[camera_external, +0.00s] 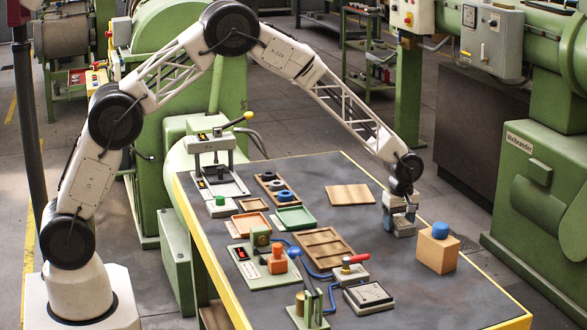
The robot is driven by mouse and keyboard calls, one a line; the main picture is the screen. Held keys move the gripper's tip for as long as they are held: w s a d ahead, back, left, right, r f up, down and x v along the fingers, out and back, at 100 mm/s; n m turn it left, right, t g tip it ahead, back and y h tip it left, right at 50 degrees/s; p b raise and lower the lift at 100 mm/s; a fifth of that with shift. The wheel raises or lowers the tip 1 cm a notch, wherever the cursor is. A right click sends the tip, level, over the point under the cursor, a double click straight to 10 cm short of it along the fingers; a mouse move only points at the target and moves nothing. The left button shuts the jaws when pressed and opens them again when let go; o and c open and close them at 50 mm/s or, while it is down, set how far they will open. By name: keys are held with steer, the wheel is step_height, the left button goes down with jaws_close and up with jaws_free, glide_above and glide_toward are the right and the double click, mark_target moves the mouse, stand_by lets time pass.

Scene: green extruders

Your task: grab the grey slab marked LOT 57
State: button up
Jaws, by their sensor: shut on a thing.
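My gripper (399,208) points down over the right part of the dark table (455,293). It is shut on a small grey block (404,229), whose lower part shows beneath the fingers. I cannot read any LOT 57 marking on it. I cannot tell whether the block touches the table or is slightly raised. The fingers hide its upper part.
An orange-brown box (437,252) with a blue knob (440,230) stands just right of my gripper. A brown wooden board (350,194) lies to the left. A flat grey plate with a dark top (369,296) and a red-handled fixture (352,270) are nearer the front.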

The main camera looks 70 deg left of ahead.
mark_target(399, 220)
steer(key=shift+r, duration=0.15)
steer(key=shift+r, duration=0.75)
step_height(399, 220, up, 2)
steer(key=shift+r, duration=0.1)
steer(key=s, duration=1)
steer(key=s+r, duration=0.1)
steer(key=s, duration=0.5)
steer(key=shift+a, duration=0.35)
steer(key=shift+a, duration=0.1)
